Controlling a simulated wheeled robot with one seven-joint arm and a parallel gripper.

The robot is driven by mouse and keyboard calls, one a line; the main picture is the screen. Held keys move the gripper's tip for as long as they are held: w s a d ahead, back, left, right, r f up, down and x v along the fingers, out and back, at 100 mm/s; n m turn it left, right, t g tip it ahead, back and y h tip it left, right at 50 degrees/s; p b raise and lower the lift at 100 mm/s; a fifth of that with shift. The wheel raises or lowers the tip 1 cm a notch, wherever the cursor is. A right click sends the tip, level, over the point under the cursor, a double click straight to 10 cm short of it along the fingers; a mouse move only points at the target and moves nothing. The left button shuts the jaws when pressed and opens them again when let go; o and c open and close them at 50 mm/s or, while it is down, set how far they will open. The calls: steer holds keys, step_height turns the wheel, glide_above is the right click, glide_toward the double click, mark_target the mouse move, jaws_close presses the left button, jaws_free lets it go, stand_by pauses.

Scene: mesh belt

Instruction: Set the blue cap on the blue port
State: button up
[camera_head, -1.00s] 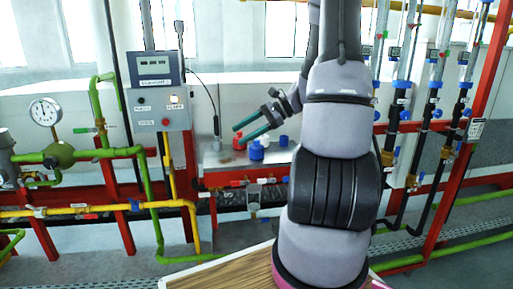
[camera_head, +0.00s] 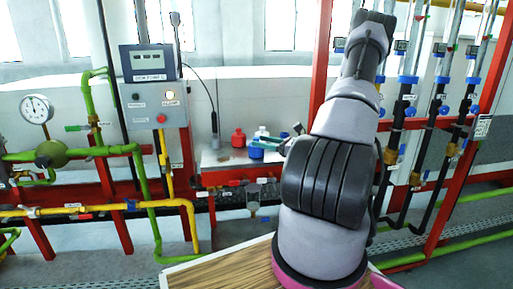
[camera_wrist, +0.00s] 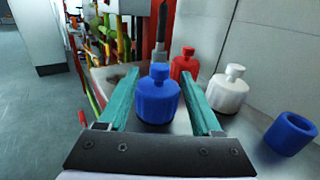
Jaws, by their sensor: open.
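The blue cap (camera_wrist: 157,102), a ribbed cylinder with a knob on top, stands upright on a pale grey surface. In the wrist view my gripper (camera_wrist: 160,78) is open, with one teal finger on each side of the cap. It is not closed on the cap. In the head view the blue cap (camera_head: 256,152) shows beside my teal fingers (camera_head: 270,145), partly covered by them. A hollow blue ring (camera_wrist: 290,134), which looks like the blue port, sits right of my right finger in the wrist view.
A red cap (camera_wrist: 184,66) and a white cap (camera_wrist: 229,90) stand close behind and right of the blue cap. A grey rod (camera_wrist: 161,30) rises behind them. A wall runs along the right. In the head view a grey control box (camera_head: 153,87) and pipes stand left.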

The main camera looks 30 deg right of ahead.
steer(key=x, duration=0.6)
steer(key=shift+f, duration=0.15)
jaws_close()
